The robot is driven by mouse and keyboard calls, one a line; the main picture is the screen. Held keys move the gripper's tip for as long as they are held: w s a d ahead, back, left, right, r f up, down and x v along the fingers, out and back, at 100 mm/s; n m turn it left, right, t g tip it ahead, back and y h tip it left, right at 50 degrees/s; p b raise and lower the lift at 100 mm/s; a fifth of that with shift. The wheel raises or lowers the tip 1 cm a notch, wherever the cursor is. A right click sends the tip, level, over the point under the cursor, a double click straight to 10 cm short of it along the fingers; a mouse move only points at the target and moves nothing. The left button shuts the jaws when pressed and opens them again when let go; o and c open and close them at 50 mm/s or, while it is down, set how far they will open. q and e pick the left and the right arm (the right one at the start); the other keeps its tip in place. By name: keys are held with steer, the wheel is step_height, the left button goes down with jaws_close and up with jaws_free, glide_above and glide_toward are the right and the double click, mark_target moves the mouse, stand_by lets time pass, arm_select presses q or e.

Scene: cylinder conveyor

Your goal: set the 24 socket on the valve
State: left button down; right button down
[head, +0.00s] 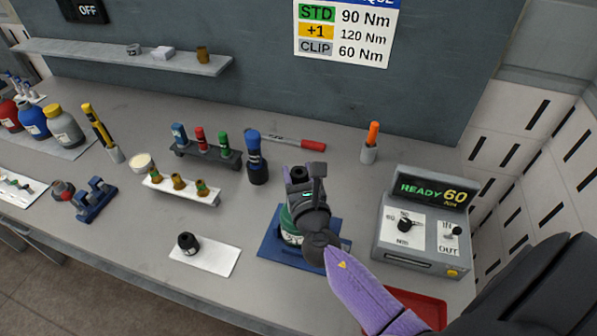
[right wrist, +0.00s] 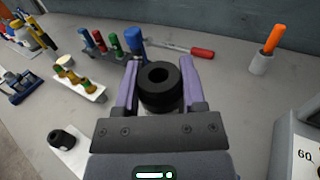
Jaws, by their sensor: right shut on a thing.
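My right gripper (head: 303,176) is shut on a black ring-shaped socket (right wrist: 159,85), gripped between its two purple fingers in the right wrist view. The socket's hole faces up, and its top also shows in the head view (head: 298,171). No size mark is readable on it. In the head view the gripper is over a green cylinder, which looks like the valve (head: 290,229), on a blue base (head: 272,240). The gripper hides most of the valve's top, so I cannot tell whether the socket touches it. A second black socket (head: 188,243) stands on a white plate (head: 212,258). My left gripper is out of view.
A grey control box (head: 432,232) reading "READY 60" stands to the right, with a red tray (head: 428,303) in front. Racks of coloured pieces (head: 208,152) and brass pieces (head: 180,185) are left. A blue-topped black tool (head: 256,160) and an orange-handled holder (head: 370,148) stand behind.

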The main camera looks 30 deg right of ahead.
steer(key=shift+f+b, duration=1.5)
steer(key=shift+f, duration=0.15)
steer(key=shift+c, duration=0.4)
jaws_free()
step_height(320, 180, up, 6)
steer(key=p, duration=0.6)
steer(key=shift+r, duration=0.1)
